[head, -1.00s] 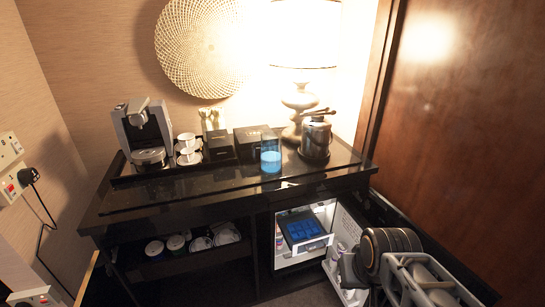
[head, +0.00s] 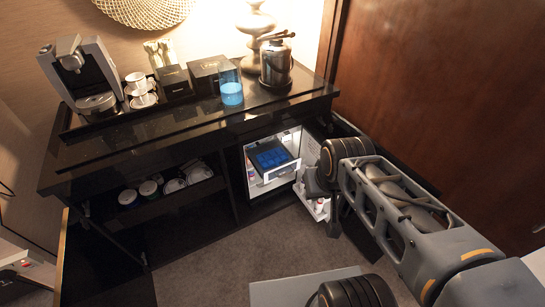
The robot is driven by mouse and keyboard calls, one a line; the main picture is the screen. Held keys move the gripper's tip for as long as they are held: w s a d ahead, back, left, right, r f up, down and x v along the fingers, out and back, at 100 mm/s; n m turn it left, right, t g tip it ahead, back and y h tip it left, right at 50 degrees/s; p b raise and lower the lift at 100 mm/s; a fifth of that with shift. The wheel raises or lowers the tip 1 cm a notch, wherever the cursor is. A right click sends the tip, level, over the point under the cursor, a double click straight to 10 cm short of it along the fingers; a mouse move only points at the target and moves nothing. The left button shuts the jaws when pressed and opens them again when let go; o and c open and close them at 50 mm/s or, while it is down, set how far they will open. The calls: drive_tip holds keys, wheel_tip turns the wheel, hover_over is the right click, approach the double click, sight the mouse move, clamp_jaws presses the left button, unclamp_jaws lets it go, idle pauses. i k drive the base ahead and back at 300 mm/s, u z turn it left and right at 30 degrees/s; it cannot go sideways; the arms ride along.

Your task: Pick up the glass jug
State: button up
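The glass jug (head: 231,86) stands upright near the right part of the black counter top (head: 180,128). My gripper (head: 318,190) is below counter height, in front of the open minibar door, to the right of and well below the jug. It is seen partly from behind and is small, so its opening cannot be made out. Nothing is seen held in it.
A coffee machine (head: 85,77), stacked white cups (head: 141,92) and black boxes (head: 207,75) stand left of the jug. A dark metal pot (head: 276,65) is close on its right. The open minibar (head: 271,158) is below. Counter in front of the jug is clear.

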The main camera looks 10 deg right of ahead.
sight(230, 86)
drive_tip(key=z, duration=0.5)
drive_tip(key=k, duration=0.6)
drive_tip(key=u, duration=0.1)
drive_tip(key=i, duration=1)
drive_tip(key=u, duration=1.35)
drive_tip(key=i, duration=0.5)
drive_tip(key=u, duration=0.6)
